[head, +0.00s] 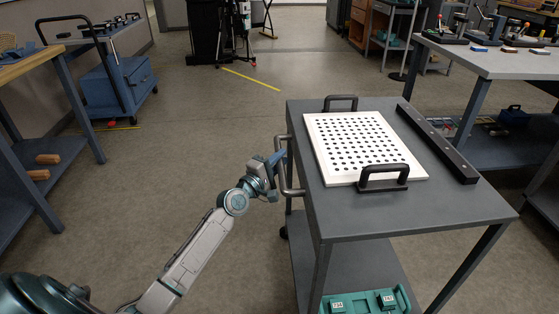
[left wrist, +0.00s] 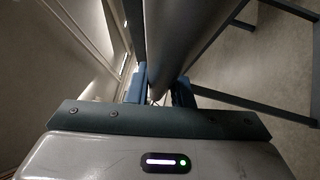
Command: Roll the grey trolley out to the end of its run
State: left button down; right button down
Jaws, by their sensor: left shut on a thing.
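The grey trolley (head: 450,209) stands right of centre in the head view. Its grey push handle (head: 291,191) is on its left side. My left gripper (head: 279,168) is shut on this handle; in the left wrist view the blue fingers (left wrist: 160,88) sit on both sides of the thick grey handle bar (left wrist: 180,40). A white perforated board (head: 322,153) with two black handles lies on the trolley top, beside a long black bar (head: 437,144). My right gripper is not in view.
A teal case (head: 367,301) is on the trolley's lower shelf. A workbench (head: 500,62) stands at the right, close to the trolley. A wooden-topped bench (head: 25,65) and a blue cart (head: 119,87) are at the left. The floor left of and beyond the trolley is open, with a yellow line (head: 250,79).

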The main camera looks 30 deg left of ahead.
pick_arm(q)
jog(key=shift+f, duration=0.2)
jog(key=c, duration=1.6)
grip_release()
jog(key=shift+a, duration=0.1)
jog(key=o, duration=0.3)
jog(key=shift+s+a+r, duration=0.1)
jog(key=shift+s+a, duration=0.05)
jog(key=shift+s, duration=0.05)
jog(key=v, duration=1)
jog(key=shift+s+p, duration=0.4)
jog(key=shift+p, duration=0.05)
jog(key=shift+a, duration=0.1)
